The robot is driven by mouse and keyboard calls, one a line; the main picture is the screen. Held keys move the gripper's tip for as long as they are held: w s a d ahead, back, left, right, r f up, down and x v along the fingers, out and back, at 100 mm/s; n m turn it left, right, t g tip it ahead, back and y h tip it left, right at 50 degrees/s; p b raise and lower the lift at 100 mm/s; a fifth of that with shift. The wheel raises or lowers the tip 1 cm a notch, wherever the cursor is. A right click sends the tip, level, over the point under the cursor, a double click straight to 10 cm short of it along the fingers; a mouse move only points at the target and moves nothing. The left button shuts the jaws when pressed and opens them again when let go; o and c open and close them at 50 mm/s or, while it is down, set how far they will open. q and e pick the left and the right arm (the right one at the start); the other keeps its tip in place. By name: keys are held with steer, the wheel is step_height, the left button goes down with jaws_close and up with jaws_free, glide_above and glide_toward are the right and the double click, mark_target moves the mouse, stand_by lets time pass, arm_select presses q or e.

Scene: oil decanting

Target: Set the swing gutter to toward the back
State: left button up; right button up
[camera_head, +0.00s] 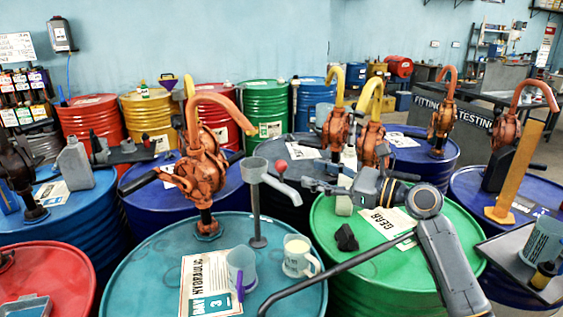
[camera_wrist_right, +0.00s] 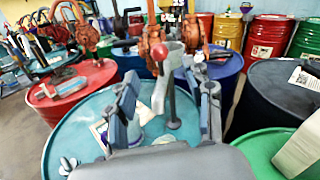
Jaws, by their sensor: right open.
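The swing gutter (camera_head: 279,188) is a grey trough on a thin post, with a cup-shaped funnel (camera_head: 256,170) at its upper end and a red ball knob (camera_head: 281,166). It stands on the teal drum (camera_head: 160,265). In the head view its spout slopes down to the right and slightly toward the front. My right gripper (camera_head: 308,181) comes in from the right, just beyond the spout's end, open and empty. In the right wrist view, the gutter (camera_wrist_right: 160,95) and the red knob show between the spread fingers (camera_wrist_right: 170,88), with no clear contact. My left gripper is not in view.
A green drum (camera_head: 370,280) stands under my right arm. Other pumps and drums stand close behind.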

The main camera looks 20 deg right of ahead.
mark_target(286, 164)
steer(key=x, duration=0.4)
steer(key=shift+w+a+r+p, duration=0.15)
steer(key=shift+w+a+p, duration=0.05)
steer(key=shift+a+p, duration=0.2)
steer(key=x, duration=0.3)
steer(key=shift+w+a+p, duration=0.15)
steer(key=shift+w+p, duration=0.1)
steer(key=shift+p, duration=0.1)
steer(key=shift+w+a, duration=0.35)
steer(key=shift+w, duration=0.05)
steer(key=shift+c, duration=1)
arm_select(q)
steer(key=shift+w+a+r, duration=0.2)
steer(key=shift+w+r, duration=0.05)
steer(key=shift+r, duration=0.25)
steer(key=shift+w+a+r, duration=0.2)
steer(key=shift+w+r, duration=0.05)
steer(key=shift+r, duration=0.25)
arm_select(e)
jaws_close()
